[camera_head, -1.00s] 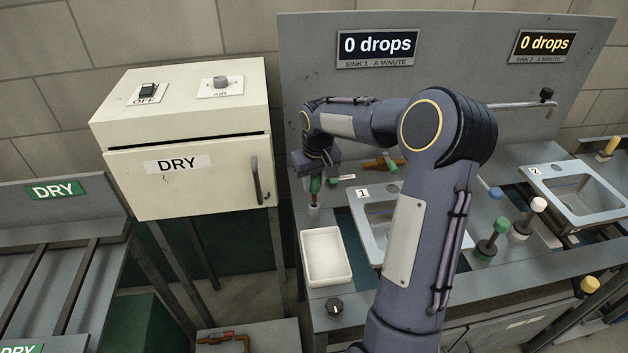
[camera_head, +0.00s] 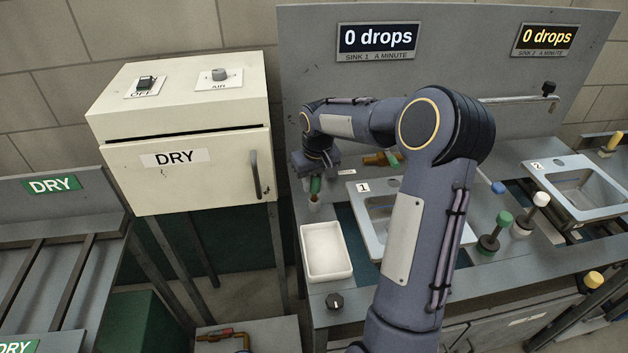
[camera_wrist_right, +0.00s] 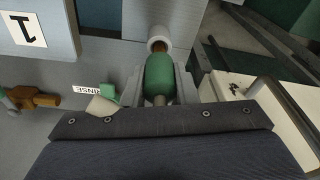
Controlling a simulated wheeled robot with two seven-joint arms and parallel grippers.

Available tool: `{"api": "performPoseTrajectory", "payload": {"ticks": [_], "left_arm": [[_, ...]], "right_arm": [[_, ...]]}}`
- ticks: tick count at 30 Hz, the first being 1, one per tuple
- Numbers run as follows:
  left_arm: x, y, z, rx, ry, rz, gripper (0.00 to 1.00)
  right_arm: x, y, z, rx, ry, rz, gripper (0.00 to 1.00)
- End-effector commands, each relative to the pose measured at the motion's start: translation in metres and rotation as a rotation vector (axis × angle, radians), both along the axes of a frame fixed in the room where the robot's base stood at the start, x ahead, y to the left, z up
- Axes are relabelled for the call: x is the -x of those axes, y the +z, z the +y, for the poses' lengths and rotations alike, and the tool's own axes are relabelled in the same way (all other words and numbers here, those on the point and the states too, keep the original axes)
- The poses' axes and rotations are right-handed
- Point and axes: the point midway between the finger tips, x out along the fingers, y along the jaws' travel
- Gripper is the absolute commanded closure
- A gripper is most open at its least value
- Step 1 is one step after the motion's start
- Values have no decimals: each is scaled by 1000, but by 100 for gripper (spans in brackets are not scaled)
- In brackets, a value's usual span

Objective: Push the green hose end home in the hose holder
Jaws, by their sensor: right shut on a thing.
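My right gripper (camera_head: 316,180) is shut on the green hose end (camera_head: 316,186), which points down at the hose holder (camera_head: 314,205), a short pale tube behind the white tray. In the right wrist view my gripper's fingers (camera_wrist_right: 160,88) stand on either side of the green hose end (camera_wrist_right: 160,73). The holder's round pale mouth (camera_wrist_right: 158,33) is in line with it. A brown neck shows between the green part and the mouth and appears to enter it. How deep it sits cannot be told. My left gripper is not in view.
The white tray (camera_head: 325,251) stands in front of the holder. Sink 1 (camera_head: 368,215) is to its right, partly behind my right arm. A brass fitting (camera_head: 376,159) lies behind. The DRY cabinet (camera_head: 190,170) stands to the left.

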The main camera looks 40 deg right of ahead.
Motion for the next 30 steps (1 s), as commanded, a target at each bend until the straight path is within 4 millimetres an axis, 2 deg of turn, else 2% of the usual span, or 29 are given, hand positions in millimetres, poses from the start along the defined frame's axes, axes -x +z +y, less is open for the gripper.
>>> {"api": "performPoseTrajectory", "payload": {"ticks": [28, 29, 30], "left_arm": [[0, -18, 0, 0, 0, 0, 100], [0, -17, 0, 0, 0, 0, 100], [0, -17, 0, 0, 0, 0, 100]], "right_arm": [[0, -25, 0, 0, 1, -1, 97], [0, -23, 0, 0, 1, -1, 70], [0, -23, 0, 0, 0, -1, 65]]}}
